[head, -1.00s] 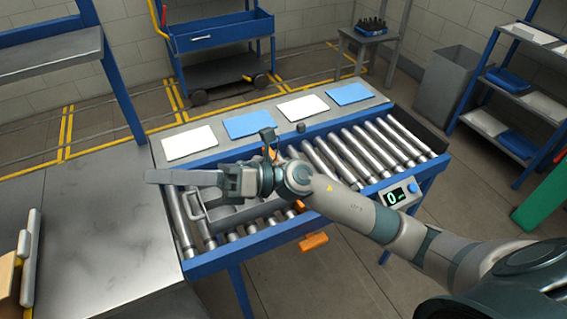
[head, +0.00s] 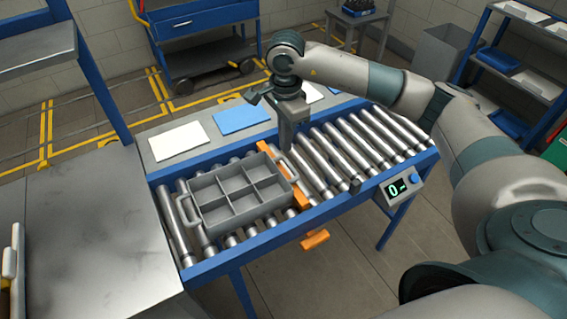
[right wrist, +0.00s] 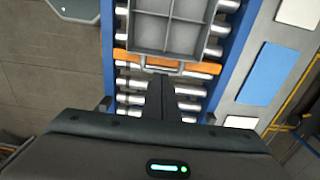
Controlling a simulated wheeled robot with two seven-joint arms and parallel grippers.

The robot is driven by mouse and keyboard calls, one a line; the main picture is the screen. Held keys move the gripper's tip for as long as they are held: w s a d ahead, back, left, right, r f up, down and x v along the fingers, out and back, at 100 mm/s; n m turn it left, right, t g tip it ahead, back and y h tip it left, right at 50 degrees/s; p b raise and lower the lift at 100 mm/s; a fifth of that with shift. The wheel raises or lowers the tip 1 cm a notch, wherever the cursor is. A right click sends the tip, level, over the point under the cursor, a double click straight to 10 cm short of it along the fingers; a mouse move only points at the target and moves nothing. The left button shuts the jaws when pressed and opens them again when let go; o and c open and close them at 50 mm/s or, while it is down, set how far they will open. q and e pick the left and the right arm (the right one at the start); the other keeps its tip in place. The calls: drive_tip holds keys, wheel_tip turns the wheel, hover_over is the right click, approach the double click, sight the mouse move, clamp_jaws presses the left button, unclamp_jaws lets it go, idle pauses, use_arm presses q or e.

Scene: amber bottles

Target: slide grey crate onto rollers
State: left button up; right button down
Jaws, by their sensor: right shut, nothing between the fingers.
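The grey crate (head: 252,214) has several empty compartments and a handle at each end. It sits flat on the left part of the roller conveyor's rollers (head: 335,153). An orange bar (head: 301,198) crosses the rollers close beside the crate's right end. My right gripper (head: 286,152) points down near the crate's right rear corner, shut and empty. In the right wrist view, the shut fingers (right wrist: 161,84) are on the near side of the orange bar (right wrist: 195,67), with the crate (right wrist: 150,50) beyond it. Whether they touch anything is unclear. My left gripper is out of view.
A grey metal table (head: 85,235) adjoins the conveyor's left end. White and blue sheets (head: 240,117) lie along the back ledge. The rollers right of the orange bar are clear.

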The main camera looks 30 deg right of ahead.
sight(285, 163)
drive_tip(key=shift+f, duration=0.15)
wheel_tip(285, 163, down, 8)
drive_tip(key=p, duration=0.3)
drive_tip(key=shift+p, duration=0.35)
drive_tip(key=shift+f, duration=0.85)
drive_tip(key=shift+a, duration=0.1)
